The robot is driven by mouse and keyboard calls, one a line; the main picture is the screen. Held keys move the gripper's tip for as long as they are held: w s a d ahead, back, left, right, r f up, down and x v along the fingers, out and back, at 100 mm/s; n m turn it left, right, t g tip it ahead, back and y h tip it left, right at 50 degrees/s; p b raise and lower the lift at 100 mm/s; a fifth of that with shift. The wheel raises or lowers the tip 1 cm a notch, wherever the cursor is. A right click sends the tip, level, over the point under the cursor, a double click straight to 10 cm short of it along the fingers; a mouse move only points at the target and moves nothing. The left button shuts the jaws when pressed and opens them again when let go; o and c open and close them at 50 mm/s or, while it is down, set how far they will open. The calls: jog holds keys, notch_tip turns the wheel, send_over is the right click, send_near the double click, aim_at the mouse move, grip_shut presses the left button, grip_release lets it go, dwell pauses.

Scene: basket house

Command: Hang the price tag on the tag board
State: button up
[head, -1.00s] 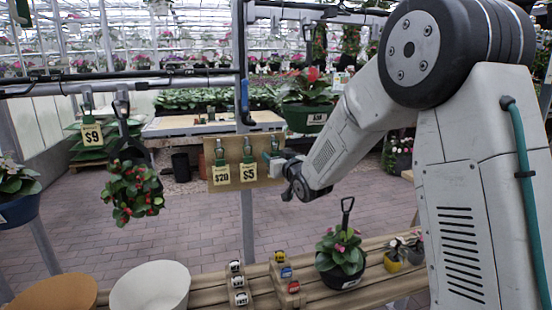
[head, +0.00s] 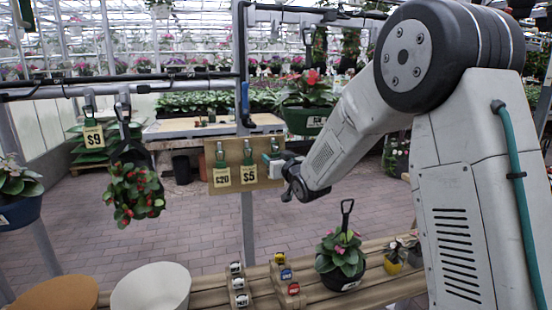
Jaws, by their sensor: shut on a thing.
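The wooden tag board (head: 236,183) hangs on a post in the middle of the head view. Two cream price tags hang from green clips on it: a $20 tag (head: 222,177) at the left and a $5 tag (head: 249,174) in the middle. My gripper (head: 274,163) is at the board's right end, close in front of it. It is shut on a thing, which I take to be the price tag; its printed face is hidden. A green clip (head: 275,146) shows just above the gripper. I cannot tell whether the held thing touches the board.
A hanging plant (head: 132,192) and a $9 tag (head: 93,137) hang from the rail at the left.

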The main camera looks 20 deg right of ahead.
jog(key=shift+w+a, duration=0.1)
jog(key=shift+w, duration=0.2)
dwell(0.4)
dwell(0.5)
jog(key=o, duration=0.9)
jog(key=shift+a, duration=0.1)
jog(key=shift+d+f, duration=0.1)
jog(key=shift+d, duration=0.1)
jog(key=shift+c, duration=0.5)
